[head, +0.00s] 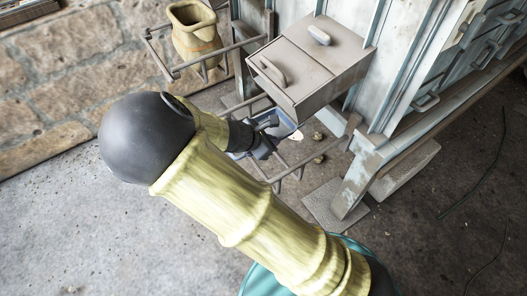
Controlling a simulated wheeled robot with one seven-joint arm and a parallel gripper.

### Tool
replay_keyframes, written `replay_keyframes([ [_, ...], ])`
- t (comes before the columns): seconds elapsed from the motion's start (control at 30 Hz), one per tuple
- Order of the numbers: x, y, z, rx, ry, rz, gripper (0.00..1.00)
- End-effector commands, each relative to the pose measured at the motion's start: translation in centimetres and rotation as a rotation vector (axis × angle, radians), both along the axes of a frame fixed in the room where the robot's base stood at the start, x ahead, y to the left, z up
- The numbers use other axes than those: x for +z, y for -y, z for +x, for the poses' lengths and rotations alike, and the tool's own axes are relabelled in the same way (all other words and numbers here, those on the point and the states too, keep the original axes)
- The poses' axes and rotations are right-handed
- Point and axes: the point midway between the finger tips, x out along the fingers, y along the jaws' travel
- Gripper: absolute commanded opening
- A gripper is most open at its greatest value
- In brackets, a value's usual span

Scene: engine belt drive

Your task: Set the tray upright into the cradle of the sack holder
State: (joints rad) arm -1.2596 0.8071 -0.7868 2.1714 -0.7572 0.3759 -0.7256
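A blue-grey tray (285,125) shows in part below the grey metal box, behind my arm. My gripper (265,143) is dark and sits at the tray's near side. My arm and gripper cover much of the tray, so I cannot tell if the fingers grip it or how it is tilted. A tan sack (193,30) stands inside a metal rod frame (162,62) at the upper left, which looks like the sack holder. More rods (297,172) show below and right of the tray. I cannot tell which rods form the cradle.
A grey metal box (310,65) with two handles juts out from a pale blue machine (395,75) just above the tray. A machine leg (350,190) and foot plate stand to the right. Small round lumps (318,136) lie near the tray. The floor at left is clear.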

Motion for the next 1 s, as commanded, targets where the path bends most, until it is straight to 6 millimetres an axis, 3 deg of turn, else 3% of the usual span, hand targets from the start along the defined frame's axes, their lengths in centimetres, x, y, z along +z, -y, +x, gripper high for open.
replay_keyframes([
  [0.23,-0.7,-0.1,0.0,0.001,0.000,-0.001,0.00],
  [0.57,-6.1,0.1,0.0,-0.003,0.000,-0.002,0.00],
  [1.0,-6.9,0.1,0.0,-0.003,0.000,-0.001,0.00],
])
